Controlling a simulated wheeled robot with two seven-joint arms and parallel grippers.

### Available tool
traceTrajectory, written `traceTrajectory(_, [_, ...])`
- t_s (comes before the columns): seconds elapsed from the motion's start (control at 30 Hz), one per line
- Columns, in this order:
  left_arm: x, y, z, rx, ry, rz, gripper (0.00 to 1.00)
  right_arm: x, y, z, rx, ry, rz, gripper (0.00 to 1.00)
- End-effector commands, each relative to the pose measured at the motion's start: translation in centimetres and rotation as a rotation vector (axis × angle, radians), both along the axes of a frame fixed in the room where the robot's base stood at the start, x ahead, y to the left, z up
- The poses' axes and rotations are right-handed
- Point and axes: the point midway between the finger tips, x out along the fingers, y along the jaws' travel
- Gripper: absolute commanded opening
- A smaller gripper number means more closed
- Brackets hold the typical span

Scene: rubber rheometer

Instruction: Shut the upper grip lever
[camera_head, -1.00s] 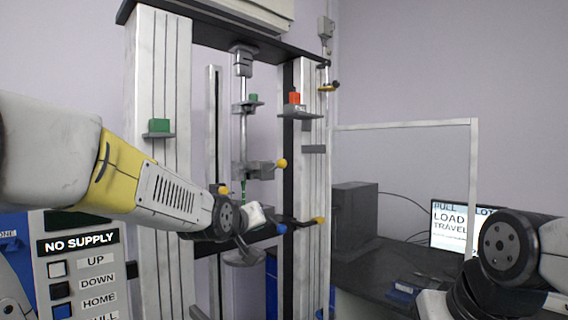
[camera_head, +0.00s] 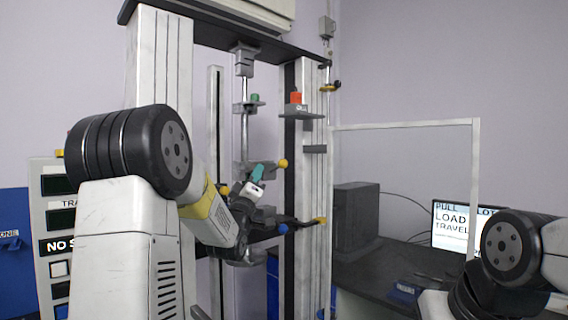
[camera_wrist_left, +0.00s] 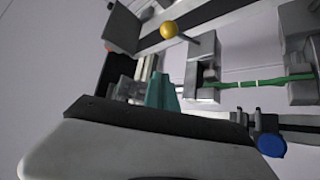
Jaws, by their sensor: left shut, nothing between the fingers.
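The upper grip lever, tipped with a yellow ball (camera_head: 283,163), sticks out to the right of the upper grip in the head view. Its yellow ball (camera_wrist_left: 169,29) and thin rod show at the top of the left wrist view. The upper grip (camera_wrist_left: 203,80) holds one end of a green strip (camera_wrist_left: 270,82). My left gripper (camera_head: 258,173) is shut and empty, its teal fingertips just left of the yellow ball in the head view. In the wrist view the fingertips (camera_wrist_left: 160,90) appear below the ball, with a visible gap.
A lower lever with a blue ball (camera_head: 283,228) sits below; it also shows in the wrist view (camera_wrist_left: 271,145). The frame's right column (camera_head: 316,200) stands close by, with a red button (camera_head: 295,98). A monitor (camera_head: 462,228) stands at the right.

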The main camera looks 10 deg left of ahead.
Motion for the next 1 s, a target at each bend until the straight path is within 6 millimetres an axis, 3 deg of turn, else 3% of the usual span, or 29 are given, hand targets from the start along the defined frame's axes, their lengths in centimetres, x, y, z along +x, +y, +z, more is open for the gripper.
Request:
traceTrajectory(0.37, [1.2, -0.1, 0.8, 0.002, 0.001, 0.001, 0.0, 0.0, 0.0, 0.0, 0.0, 0.0, 0.0, 0.31])
traceTrajectory(0.8, [8.5, -0.7, 5.9, 0.002, 0.0, 0.001, 0.0, 0.0, 0.0, 0.0, 0.0, 0.0, 0.0, 0.31])
traceTrajectory(1.0, [8.3, -2.9, 3.6, 0.001, 0.004, -0.001, 0.0, 0.0, 0.0, 0.0, 0.0, 0.0, 0.0, 0.31])
